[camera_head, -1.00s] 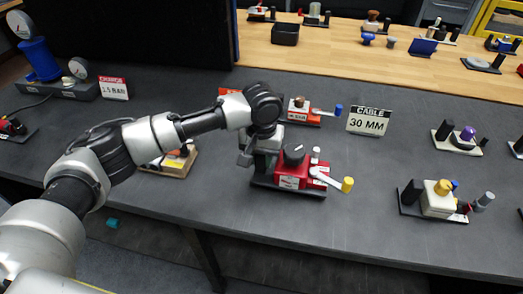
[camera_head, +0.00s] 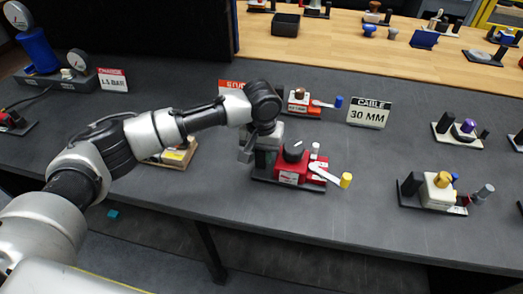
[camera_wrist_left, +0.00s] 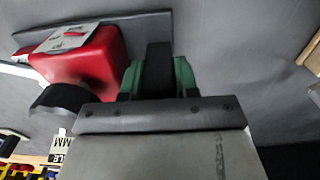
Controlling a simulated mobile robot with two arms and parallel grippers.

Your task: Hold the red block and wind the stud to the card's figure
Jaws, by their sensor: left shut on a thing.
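The red block (camera_head: 290,173) sits on a black base plate on the grey bench, with a black knob (camera_head: 294,151) on top. A small pale stud (camera_head: 315,149) stands at its right, beside a white lever with a yellow end (camera_head: 346,180). My left gripper (camera_head: 264,158) is at the base's left end. In the left wrist view its green-padded jaws (camera_wrist_left: 158,75) are shut on a black upright post (camera_wrist_left: 158,58), and the red block (camera_wrist_left: 88,62) is beside them. The card (camera_head: 369,113) reads "CABLE 30 MM". My right gripper is out of view.
Behind the red block stands an orange-red unit (camera_head: 300,106) with a blue-ended lever. A cream block unit (camera_head: 438,191) is to the right. A "CHARGE 1.5 BAR" card (camera_head: 112,80) and blue pump (camera_head: 38,55) are far left. Bare bench lies in front of the card.

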